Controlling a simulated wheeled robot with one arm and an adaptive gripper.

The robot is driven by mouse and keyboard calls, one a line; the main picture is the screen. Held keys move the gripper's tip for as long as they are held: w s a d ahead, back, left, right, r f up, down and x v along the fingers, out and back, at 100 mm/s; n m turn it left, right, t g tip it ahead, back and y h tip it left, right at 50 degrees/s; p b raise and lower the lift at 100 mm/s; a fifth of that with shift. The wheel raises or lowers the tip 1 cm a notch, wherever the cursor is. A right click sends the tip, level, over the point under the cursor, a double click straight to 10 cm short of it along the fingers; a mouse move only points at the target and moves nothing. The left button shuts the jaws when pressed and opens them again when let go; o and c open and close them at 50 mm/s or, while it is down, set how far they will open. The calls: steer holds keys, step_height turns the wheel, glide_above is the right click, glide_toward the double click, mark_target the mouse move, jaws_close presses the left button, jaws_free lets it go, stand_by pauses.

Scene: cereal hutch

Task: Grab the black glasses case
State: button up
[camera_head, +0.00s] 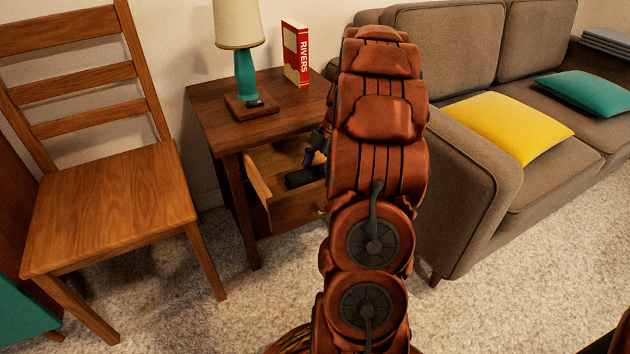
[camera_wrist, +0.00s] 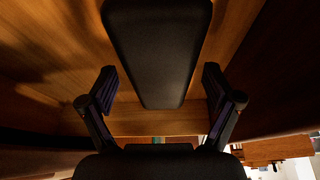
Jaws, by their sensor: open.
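The black glasses case (camera_wrist: 158,50) lies in the open drawer, and in the wrist view it fills the top middle. In the head view its dark end (camera_head: 305,177) shows inside the drawer (camera_head: 257,190), the rest hidden behind my arm. My gripper (camera_wrist: 159,88) is open, with one finger on each side of the case's near end in the wrist view. I cannot tell whether the fingers touch it. In the head view only a part of my gripper shows at the drawer, beside my arm.
The side table (camera_head: 225,110) holds a teal lamp (camera_head: 245,75) and a red RIVERS book (camera_head: 297,52) above the drawer. A wooden chair (camera_head: 115,205) stands at left, a grey sofa (camera_head: 465,195) at right. Carpet (camera_head: 235,315) is clear in front.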

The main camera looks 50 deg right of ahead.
steer(key=shift+c, duration=0.4)
steer(key=c, duration=1.2)
steer(key=shift+r, duration=0.1)
